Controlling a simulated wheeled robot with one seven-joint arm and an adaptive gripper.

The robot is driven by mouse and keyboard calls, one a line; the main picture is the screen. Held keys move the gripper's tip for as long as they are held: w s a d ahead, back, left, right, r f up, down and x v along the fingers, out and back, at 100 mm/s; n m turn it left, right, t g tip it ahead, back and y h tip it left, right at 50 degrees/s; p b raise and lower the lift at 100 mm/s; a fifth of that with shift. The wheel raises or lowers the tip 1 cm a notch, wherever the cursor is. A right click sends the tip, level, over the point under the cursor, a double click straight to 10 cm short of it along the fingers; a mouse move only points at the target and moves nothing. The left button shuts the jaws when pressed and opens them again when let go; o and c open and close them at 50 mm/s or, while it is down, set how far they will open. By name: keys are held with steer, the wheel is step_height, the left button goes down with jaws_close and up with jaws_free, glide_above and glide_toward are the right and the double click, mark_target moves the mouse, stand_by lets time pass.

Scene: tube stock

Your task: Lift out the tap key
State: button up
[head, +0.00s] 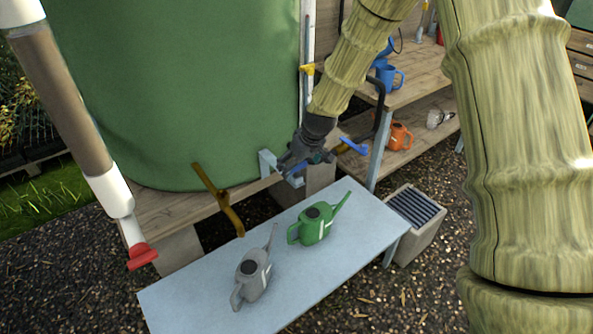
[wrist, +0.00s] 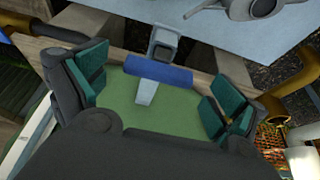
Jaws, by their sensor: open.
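The tap key, as far as I can tell, is the blue bar (wrist: 158,75) with a pale grey stem in the wrist view. It lies between the two teal finger pads with a gap on each side. A grey square socket or bracket (wrist: 163,43) shows just beyond it. I cannot tell how the key sits in it. My gripper (wrist: 160,98) is open around the bar and empty. In the head view my gripper (head: 305,158) is at the front edge of the tank stand and mostly hides the key. A pale blue bracket (head: 267,162) shows beside it.
The green tank (head: 180,90) stands close behind my gripper. A brass pipe (head: 220,198) juts out to the left, and a blue lever (head: 352,146) is close on the right. Below is a pale blue table (head: 205,285) with a green watering can (head: 315,222) and a grey one (head: 253,273).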

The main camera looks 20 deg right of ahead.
steer(key=shift+x, duration=1.25)
steer(key=c, duration=1.1)
steer(key=shift+c, duration=0.3)
steer(key=shift+r, duration=0.1)
